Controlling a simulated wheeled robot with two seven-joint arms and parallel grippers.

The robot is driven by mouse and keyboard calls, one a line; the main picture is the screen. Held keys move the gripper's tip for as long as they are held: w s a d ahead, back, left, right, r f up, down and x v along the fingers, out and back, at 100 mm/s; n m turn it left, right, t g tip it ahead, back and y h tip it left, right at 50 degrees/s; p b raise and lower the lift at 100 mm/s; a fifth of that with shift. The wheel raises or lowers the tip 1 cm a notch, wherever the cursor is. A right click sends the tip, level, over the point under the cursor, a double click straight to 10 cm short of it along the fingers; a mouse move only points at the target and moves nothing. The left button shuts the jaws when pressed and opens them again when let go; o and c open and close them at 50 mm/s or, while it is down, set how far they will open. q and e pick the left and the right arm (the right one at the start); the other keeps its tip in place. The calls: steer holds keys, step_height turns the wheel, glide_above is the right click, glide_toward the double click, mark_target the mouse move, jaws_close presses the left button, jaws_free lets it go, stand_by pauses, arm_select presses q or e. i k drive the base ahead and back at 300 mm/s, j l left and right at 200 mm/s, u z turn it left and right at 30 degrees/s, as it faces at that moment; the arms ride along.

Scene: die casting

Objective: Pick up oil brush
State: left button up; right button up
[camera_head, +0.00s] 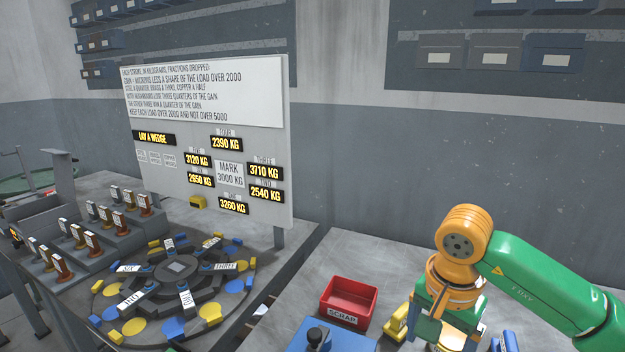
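I cannot make out an oil brush for certain in the head view. My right arm comes in from the right, green with an orange wrist, and its gripper (440,330) points down over the bench at the lower right. The fingertips run into the bottom edge of the picture, so I cannot see whether they are open or what is between them. A yellow object (397,321) lies just left of this gripper, and a blue object (510,341) shows to its right. My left gripper is not in view.
A red scrap bin (347,303) stands left of the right gripper. A blue block with a dark knob (317,338) is in front of it. A round table (165,300) with yellow and blue pieces and a signboard (210,140) stand at left. Tagged handled tools (100,215) fill a stepped rack.

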mark_target(396, 330)
steer(key=k, duration=1.05)
